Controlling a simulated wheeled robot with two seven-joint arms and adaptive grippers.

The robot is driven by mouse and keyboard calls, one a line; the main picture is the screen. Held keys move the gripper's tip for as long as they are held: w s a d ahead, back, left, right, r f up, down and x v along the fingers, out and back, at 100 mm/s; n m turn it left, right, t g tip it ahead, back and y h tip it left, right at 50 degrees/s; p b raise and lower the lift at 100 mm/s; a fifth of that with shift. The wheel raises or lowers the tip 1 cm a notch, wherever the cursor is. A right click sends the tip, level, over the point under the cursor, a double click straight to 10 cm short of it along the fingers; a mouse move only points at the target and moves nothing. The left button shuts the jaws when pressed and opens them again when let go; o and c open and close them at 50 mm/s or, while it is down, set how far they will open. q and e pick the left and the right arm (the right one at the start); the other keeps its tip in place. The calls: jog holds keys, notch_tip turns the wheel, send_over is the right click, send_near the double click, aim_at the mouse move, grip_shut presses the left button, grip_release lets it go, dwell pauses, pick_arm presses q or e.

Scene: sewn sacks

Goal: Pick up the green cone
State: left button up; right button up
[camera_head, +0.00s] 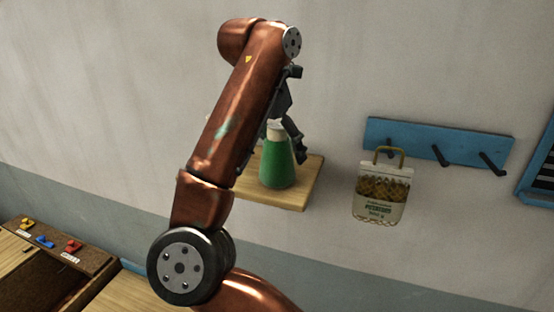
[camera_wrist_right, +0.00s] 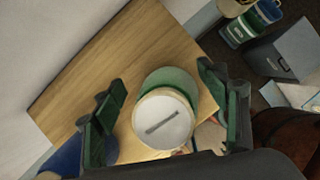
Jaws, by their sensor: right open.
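The green cone (camera_head: 277,165) stands upright on a small wooden wall shelf (camera_head: 300,192) in the head view. It is a conical green flask with a pale top, partly covered by my right arm and gripper. In the right wrist view the cone (camera_wrist_right: 170,78) is seen from above, its round cream lid with a grey bar facing the camera. My right gripper (camera_wrist_right: 163,112) is open, with one dark finger on each side of the cone's top. In the head view the right gripper (camera_head: 284,130) is at the cone's upper part. My left gripper is not in view.
A wooden surface with coloured pieces (camera_head: 45,242) is at the lower left. Containers (camera_wrist_right: 255,22) stand below at upper right in the wrist view.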

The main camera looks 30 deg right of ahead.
jog(key=shift+s+a+r, duration=0.1)
jog(key=shift+s, duration=0.05)
jog(key=shift+c, duration=0.8)
jog(key=c, duration=1.2)
